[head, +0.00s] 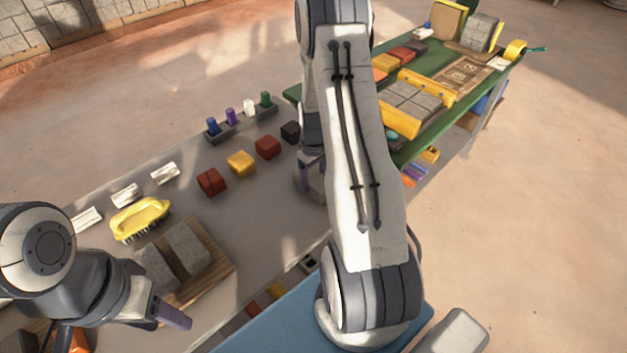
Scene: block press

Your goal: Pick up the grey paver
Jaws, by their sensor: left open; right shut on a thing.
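Two grey pavers lie side by side on a wooden board (222,268) at the lower left: one on the right (188,246) and one on the left (157,268). My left gripper (125,336) is open just in front of the board, its fingers spread apart, with no thing seen between them. My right gripper (312,178) is over the grey table beside the dark block, shut on a grey thing that looks like a paver; my own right arm hides most of it. More grey pavers (412,97) sit between yellow sides on the green table at the back right.
On the grey table (225,215) stand a yellow brush (140,218), white pieces (165,173), red (211,181) and yellow (241,163) blocks, a dark block (290,132) and a rack (243,124) of coloured pegs. A blue surface (275,325) is in front. The green table (440,122) is crowded.

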